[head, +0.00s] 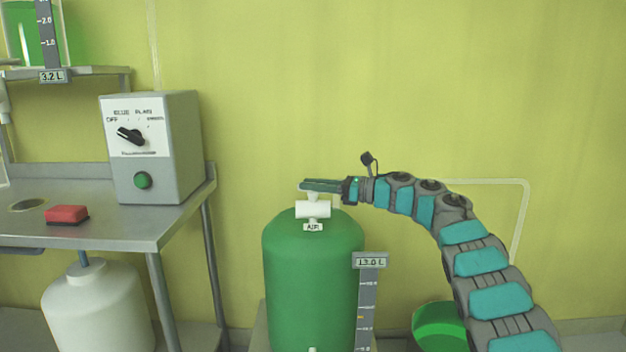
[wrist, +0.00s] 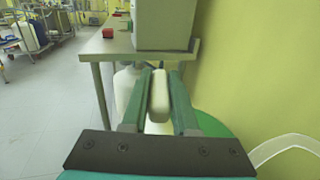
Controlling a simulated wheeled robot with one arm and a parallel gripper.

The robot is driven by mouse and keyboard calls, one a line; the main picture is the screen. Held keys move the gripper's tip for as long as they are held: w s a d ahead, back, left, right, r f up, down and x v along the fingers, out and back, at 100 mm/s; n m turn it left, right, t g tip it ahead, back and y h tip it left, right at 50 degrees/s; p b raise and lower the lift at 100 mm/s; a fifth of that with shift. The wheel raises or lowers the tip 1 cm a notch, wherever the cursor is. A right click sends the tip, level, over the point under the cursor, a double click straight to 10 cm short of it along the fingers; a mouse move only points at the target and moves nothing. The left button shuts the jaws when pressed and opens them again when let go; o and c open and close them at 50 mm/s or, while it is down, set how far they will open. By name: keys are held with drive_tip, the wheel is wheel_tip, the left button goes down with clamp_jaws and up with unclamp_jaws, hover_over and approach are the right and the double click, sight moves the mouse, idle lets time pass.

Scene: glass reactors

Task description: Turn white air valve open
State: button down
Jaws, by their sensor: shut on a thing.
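The white air valve (head: 313,209) sits on top of a green tank (head: 312,260), with a small label reading "AIR" below it. My gripper (head: 318,185) reaches in from the right, level, just above the valve body. Its green fingers are shut on the white valve handle (wrist: 159,92), which lies lengthwise between them in the wrist view. In the head view the fingers hide most of the handle. The green tank top also shows below the fingers in the wrist view (wrist: 214,126).
A metal table (head: 120,225) on the left holds a grey control box (head: 172,150) with a black knob and green button, and a red block (head: 67,214). A white container (head: 95,305) stands below. A level gauge (head: 367,305) stands at the tank's right front. The wall is close behind.

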drive_tip(key=shift+n+g+p, duration=0.6)
drive_tip(key=shift+n+g, duration=0.2)
drive_tip(key=shift+g, duration=0.4)
drive_tip(key=c, duration=0.7)
unclamp_jaws()
drive_tip(key=shift+s+d+b, duration=0.2)
drive_tip(key=shift+d, duration=1.75)
drive_tip(key=shift+s+d+b, duration=0.15)
drive_tip(key=shift+s+d, duration=0.05)
drive_tip(key=shift+d, duration=1.75)
